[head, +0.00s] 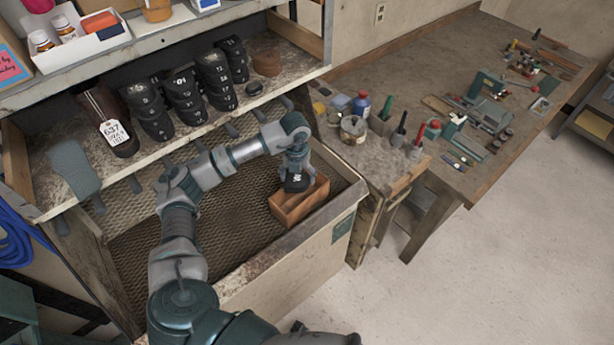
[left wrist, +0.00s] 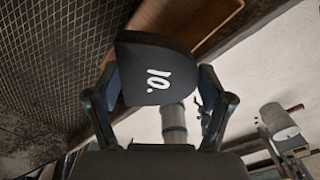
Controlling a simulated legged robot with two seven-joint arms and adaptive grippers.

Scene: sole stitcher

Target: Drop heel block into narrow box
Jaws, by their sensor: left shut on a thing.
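My left gripper (head: 296,172) is shut on a black heel block (head: 297,183). In the left wrist view the heel block (left wrist: 155,70) sits between the two fingers and its face carries a white number 10. The narrow wooden box (head: 300,203) stands in the mesh-floored bin of the bench. The heel block is over the box's opening in the head view; how far it reaches down inside I cannot tell. Part of the box (left wrist: 188,20) shows behind the block in the left wrist view. My right gripper is not in view.
The bin's front wall (head: 290,262) runs close to the box. A side bench (head: 440,70) with jars, bottles and tools is at right. The mesh floor (head: 235,205) left of the box is bare.

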